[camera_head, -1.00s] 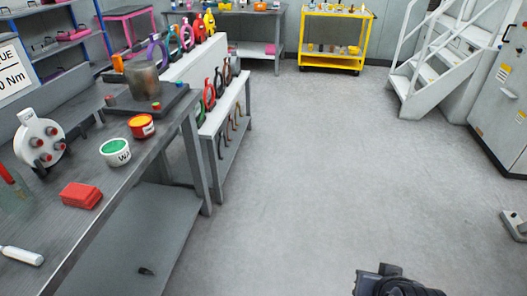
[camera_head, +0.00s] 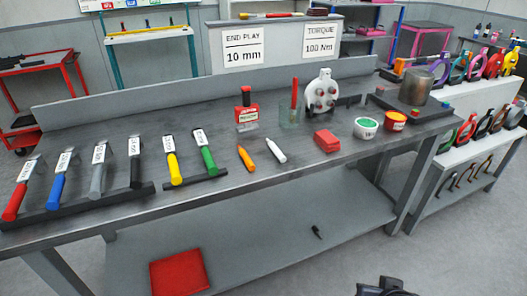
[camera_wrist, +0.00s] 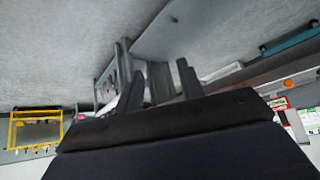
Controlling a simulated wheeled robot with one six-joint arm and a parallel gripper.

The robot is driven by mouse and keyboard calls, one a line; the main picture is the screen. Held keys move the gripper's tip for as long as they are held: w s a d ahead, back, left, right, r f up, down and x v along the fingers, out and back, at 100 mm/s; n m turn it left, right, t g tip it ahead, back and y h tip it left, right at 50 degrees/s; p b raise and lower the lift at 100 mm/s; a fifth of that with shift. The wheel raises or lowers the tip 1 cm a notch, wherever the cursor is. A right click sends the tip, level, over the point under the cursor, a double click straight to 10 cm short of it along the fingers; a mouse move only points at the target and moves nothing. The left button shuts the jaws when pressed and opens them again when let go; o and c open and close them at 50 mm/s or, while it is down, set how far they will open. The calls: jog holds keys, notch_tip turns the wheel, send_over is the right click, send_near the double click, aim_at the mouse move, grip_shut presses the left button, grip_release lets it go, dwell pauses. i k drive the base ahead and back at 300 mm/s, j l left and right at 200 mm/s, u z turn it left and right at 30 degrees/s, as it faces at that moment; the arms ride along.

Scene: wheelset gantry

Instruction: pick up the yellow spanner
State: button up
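The yellow spanner (camera_head: 173,160) lies on the grey workbench (camera_head: 100,240) in the head view, left of centre, with its yellow handle toward the front and a white label on its upper part. It shares a short dark holder (camera_head: 196,181) with a green-handled spanner (camera_head: 205,152) on its right. In the wrist view my gripper (camera_wrist: 160,78) has its two dark fingers apart with nothing between them. It is away from the spanner, which I cannot make out in the wrist view. Only a dark part of my arm shows at the bottom of the head view.
Left of the yellow spanner, red, blue, grey and black-handled tools lie in a longer holder (camera_head: 85,207). To its right are an orange marker (camera_head: 246,157), a white marker (camera_head: 276,151) and a red block (camera_head: 327,141). A red item (camera_head: 180,272) lies on the lower shelf.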

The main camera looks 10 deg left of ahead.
aim_at(168, 141)
jog(key=u, duration=1.5)
